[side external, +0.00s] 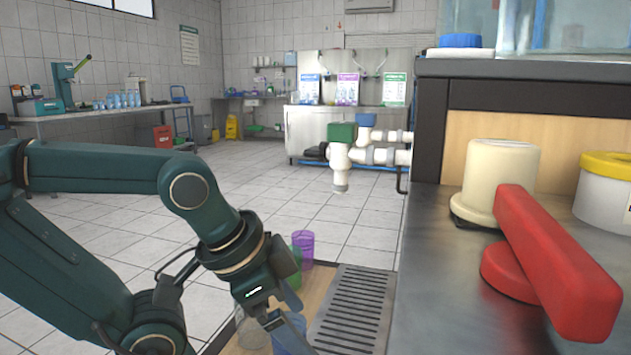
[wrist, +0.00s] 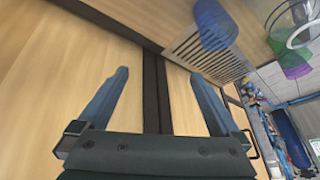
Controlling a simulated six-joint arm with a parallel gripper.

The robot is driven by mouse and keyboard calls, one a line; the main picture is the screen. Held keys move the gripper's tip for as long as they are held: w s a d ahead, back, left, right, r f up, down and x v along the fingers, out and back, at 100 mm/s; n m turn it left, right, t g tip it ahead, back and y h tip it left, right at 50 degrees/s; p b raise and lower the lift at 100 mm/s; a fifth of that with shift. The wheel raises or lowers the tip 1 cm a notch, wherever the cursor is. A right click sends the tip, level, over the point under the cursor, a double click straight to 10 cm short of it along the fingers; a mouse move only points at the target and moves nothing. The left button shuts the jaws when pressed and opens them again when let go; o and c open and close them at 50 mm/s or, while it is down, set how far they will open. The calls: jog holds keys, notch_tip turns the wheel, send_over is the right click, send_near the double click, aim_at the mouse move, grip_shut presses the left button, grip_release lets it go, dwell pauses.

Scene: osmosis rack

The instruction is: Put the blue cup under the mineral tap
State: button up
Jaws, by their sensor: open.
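The translucent blue cup (side external: 291,337) stands on the wooden shelf at the bottom of the side view, partly hidden by my gripper (side external: 274,318). In the wrist view the blue cup (wrist: 213,26) lies beyond my right fingertip, outside the jaws. My gripper (wrist: 158,84) is open, with nothing between its two fingers. Two taps on white pipes stick out from the counter, one with a green top (side external: 342,133) and a white downward spout, one with a blue top (side external: 366,120). I cannot tell which is the mineral tap.
A green cup (side external: 295,272), a purple cup (side external: 302,244) and a clear cup (side external: 253,338) stand near the blue one. A slotted drain grate (side external: 355,310) lies right of them, looking bare. The counter (side external: 420,300) with a large red handle (side external: 550,260) borders the right.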

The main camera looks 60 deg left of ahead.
aim_at(290, 313)
jog(key=w+a+f+m+g+y, duration=0.1)
jog(key=a+f+m+g, duration=0.1)
jog(key=m, duration=0.3)
jog(key=w+a+f+m+g+y, duration=0.1)
jog(key=a+f+m, duration=0.1)
jog(key=a+m, duration=0.2)
jog(key=a+f+m+g+y, duration=0.1)
jog(key=a+f+m+g, duration=0.1)
jog(key=m, duration=0.4)
jog(key=shift+w+a+f+m+g, duration=0.3)
jog(key=shift+w+a, duration=0.1)
jog(key=shift+a, duration=0.3)
jog(key=shift+x, duration=2.1)
jog(key=c, duration=1.4)
notch_tip(290, 313, up, 10)
